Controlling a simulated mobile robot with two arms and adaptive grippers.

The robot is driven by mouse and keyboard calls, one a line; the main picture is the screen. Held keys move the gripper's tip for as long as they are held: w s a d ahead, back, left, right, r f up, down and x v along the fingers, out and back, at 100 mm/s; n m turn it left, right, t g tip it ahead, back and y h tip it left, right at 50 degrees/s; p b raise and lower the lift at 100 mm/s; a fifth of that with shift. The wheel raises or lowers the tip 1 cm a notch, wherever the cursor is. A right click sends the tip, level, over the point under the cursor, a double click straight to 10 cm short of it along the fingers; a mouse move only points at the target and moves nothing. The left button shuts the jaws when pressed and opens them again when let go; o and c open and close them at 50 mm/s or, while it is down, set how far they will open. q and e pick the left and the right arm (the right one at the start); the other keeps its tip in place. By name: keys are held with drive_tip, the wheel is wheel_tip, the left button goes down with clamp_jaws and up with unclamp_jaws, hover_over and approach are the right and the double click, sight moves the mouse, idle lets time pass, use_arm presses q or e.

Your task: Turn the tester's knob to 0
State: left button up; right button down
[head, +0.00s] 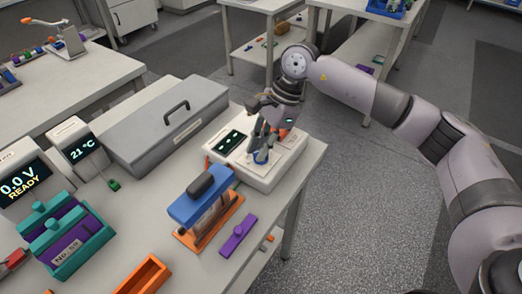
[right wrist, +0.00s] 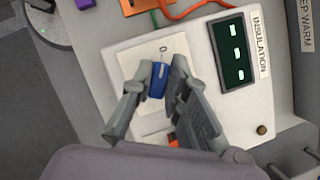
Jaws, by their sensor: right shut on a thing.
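The tester (head: 268,172) is a white box near the right end of the table, with a small dark display (head: 231,142); the right wrist view shows its label INSULATION (right wrist: 261,45). My right gripper (right wrist: 159,76) is shut on the knob, one finger on each side. The knob's far end points roughly at a printed 0 (right wrist: 163,49); the fingers hide part of the panel and any other marks. My left gripper is not in view.
A grey lidded case (head: 165,125) lies behind and left of the tester. A blue-and-orange holder (head: 206,205) and a purple bar (head: 237,235) stand in front. An orange cable (right wrist: 190,10) runs near the tester. Floor is open to the right.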

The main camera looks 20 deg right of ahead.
drive_tip(key=shift+s+f, duration=0.15)
drive_tip(key=shift+f, duration=0.05)
drive_tip(key=c, duration=1.7)
unclamp_jaws()
drive_tip(key=shift+o, duration=0.7)
drive_tip(key=shift+r, duration=0.1)
drive_tip(key=v, duration=1.2)
drive_tip(key=shift+a, duration=0.1)
